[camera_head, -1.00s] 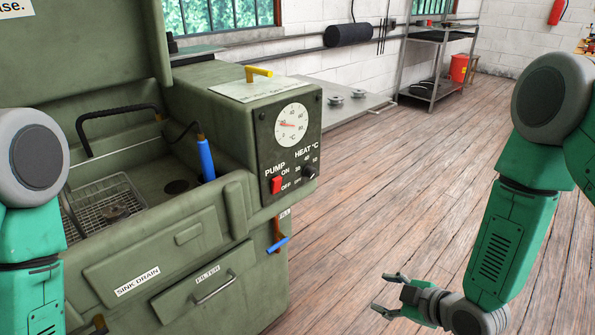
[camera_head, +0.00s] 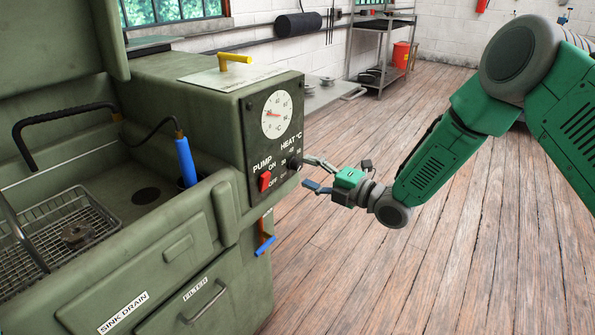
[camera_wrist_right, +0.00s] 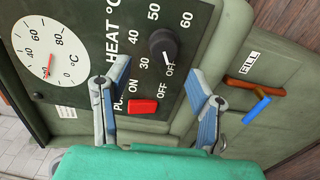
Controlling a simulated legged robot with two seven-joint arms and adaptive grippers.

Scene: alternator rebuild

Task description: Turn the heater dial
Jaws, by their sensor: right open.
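The heater dial is a small black knob (camera_head: 293,166) under the "HEAT °C" label on the dark panel of the green washer. In the right wrist view the knob (camera_wrist_right: 162,42) has a white pointer line at the OFF mark. My right gripper (camera_head: 308,171) is open and empty, just right of the panel and close to the knob. In the wrist view its two fingers (camera_wrist_right: 160,70) are spread, with the knob ahead between them, seemingly untouched. My left gripper is not in view.
A red pump switch (camera_head: 265,181) sits left of the knob. A round temperature gauge (camera_head: 277,114) is above. A yellow handle (camera_head: 234,60) is on top, and a blue-handled valve (camera_head: 265,245) is below. The wooden floor to the right is clear.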

